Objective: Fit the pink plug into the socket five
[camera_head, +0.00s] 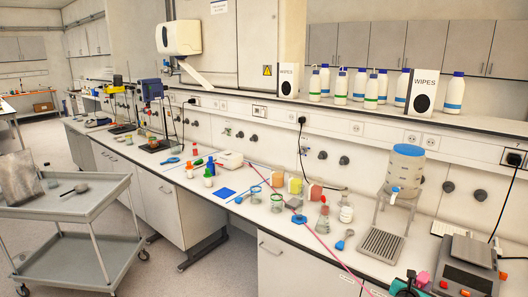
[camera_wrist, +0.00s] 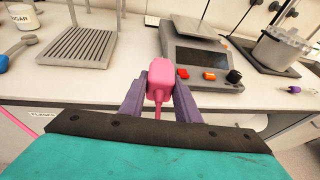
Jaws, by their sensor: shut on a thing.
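My gripper (camera_wrist: 161,88), with purple fingers, is shut on the pink plug (camera_wrist: 160,72) and holds it above the front edge of the bench. The plug's cord hangs down between the fingers. In the head view my gripper (camera_head: 408,284) is at the bottom right, with the pink plug (camera_head: 421,279) beside it. White wall sockets sit in a strip above the bench, among them one socket (camera_head: 357,128), another (camera_head: 412,138) and one with a black plug (camera_head: 302,119). Their numbers cannot be read, so I cannot tell which is socket five. The wrist view shows no socket clearly.
A pink cord (camera_head: 318,240) lies diagonally across the bench. A water dispenser on a stand (camera_head: 406,165), a drip rack (camera_head: 381,245) and a grey device with red buttons (camera_head: 465,270) stand on the right. Flasks and bottles fill the middle. A shelf (camera_head: 380,108) overhangs the sockets.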

